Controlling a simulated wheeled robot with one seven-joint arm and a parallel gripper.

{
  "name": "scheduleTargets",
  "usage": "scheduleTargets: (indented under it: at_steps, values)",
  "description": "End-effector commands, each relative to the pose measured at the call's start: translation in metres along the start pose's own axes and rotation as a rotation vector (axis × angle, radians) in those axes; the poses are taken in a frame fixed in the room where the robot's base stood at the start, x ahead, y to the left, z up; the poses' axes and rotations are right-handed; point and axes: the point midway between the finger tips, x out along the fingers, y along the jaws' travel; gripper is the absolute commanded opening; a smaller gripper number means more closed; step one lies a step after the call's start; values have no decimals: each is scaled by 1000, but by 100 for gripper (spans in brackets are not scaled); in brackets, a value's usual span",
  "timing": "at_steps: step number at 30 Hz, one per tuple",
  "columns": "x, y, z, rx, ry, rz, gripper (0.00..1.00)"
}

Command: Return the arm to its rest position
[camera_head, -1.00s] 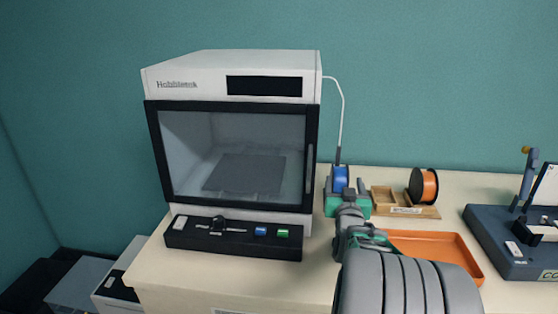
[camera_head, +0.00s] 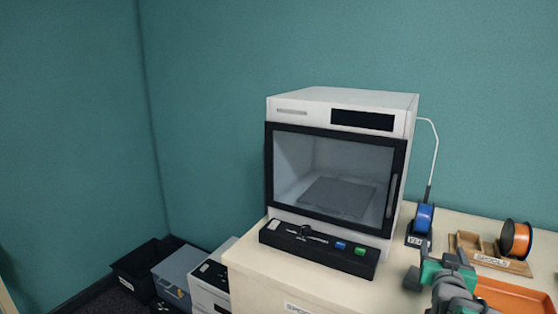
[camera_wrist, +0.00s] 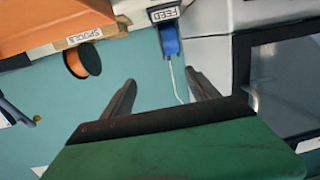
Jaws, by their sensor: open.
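My gripper (camera_head: 447,266) is at the lower right in the head view, above the table (camera_head: 262,276) and in front of the blue spool (camera_head: 424,217). In the wrist view my gripper (camera_wrist: 163,95) has its two dark fingers spread apart, with nothing between them. The blue spool also shows in the wrist view (camera_wrist: 170,40), on a holder labelled FEED, beyond the fingers and apart from them.
A white printer (camera_head: 342,100) with a closed dark-framed door stands left of my gripper. An orange spool (camera_head: 516,240) sits in a wooden rack, behind an orange tray (camera_head: 515,296). Several boxes (camera_head: 185,272) stand low at the left.

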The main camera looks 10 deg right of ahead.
Motion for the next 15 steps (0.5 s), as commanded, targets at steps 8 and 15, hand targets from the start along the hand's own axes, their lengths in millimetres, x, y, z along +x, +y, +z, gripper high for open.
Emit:
scheduleTargets:
  at_steps: [8,15]
  values:
    - [-24,-67,13,-28,-196,-121,69]
    - [-90,-143,40,-100,-498,-271,69]
